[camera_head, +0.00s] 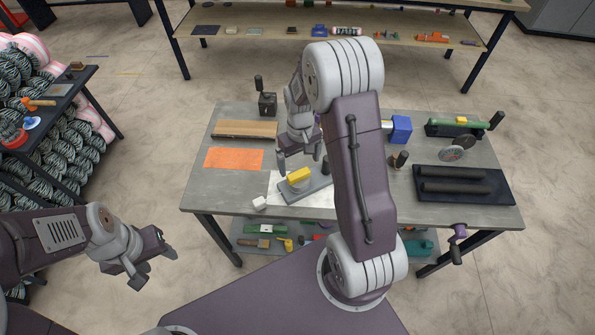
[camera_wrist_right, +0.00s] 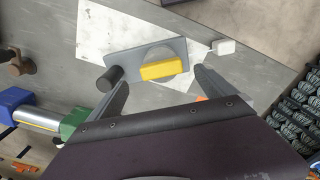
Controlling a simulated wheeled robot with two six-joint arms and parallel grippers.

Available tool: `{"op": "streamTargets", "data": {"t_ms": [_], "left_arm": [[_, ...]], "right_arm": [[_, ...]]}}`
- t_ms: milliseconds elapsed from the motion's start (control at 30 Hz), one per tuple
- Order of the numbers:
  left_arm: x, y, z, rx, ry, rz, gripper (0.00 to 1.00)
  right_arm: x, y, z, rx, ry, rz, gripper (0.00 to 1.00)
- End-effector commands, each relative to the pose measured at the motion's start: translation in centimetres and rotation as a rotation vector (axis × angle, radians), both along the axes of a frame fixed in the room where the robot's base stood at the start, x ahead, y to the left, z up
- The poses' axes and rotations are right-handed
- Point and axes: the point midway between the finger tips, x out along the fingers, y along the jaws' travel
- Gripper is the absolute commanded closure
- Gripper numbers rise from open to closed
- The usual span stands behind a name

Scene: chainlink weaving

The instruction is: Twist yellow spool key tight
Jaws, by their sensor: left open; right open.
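The yellow spool key (camera_head: 299,174) is a yellow bar on top of a round grey spool, set on a grey plate (camera_head: 312,190) on the table. In the right wrist view the yellow key (camera_wrist_right: 164,70) lies across the spool (camera_wrist_right: 158,56), with the grey plate (camera_wrist_right: 124,60) under it. My right gripper (camera_head: 297,160) is over the table just behind the key; in its wrist view the open fingers (camera_wrist_right: 155,80) stand on either side of the key, apart from it. My left gripper (camera_head: 150,262) is open and empty, off the table at the lower left.
A white sheet (camera_head: 283,186) lies under the plate, with a small white block (camera_head: 260,203) at its edge. An orange mat (camera_head: 233,159) is to the left. A blue box (camera_head: 401,129) and a black tray with rollers (camera_head: 507,196) stand to the right.

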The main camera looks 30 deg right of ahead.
Motion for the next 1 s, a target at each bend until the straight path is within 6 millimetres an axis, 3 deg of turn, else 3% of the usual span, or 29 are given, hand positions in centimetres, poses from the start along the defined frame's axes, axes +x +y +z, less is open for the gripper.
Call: {"op": "streamTargets", "data": {"t_ms": [133, 300, 600, 633, 833, 867, 1000], "left_arm": [[0.0, 0.0, 0.6, 0.0, 0.0, 0.0, 0.51], [0.0, 0.0, 0.9, 0.0, 0.0, 0.0, 0.51], [0.0, 0.0, 0.9, 0.0, 0.0, 0.0, 0.51], [0.0, 0.0, 0.9, 0.0, 0.0, 0.0, 0.51], [0.0, 0.0, 0.9, 0.0, 0.0, 0.0, 0.51], [0.0, 0.0, 0.9, 0.0, 0.0, 0.0, 0.51], [0.0, 0.0, 0.9, 0.0, 0.0, 0.0, 0.51]], "right_arm": [[-0.1, 0.1, -3.1, 0.001, 0.006, 0.0, 0.05], [0.0, 0.0, -5.4, 0.0, 0.002, 0.0, 0.05], [0.0, 0.0, -6.0, 0.0, -0.002, 0.0, 0.05], [0.0, 0.0, -6.0, 0.0, -0.001, 0.0, 0.08], [0.0, 0.0, -6.0, 0.0, -0.001, 0.0, 0.64], [0.0, 0.0, -6.0, 0.0, -0.001, 0.0, 0.68], [0.0, 0.0, -6.0, 0.0, -0.001, -0.005, 0.68]]}}
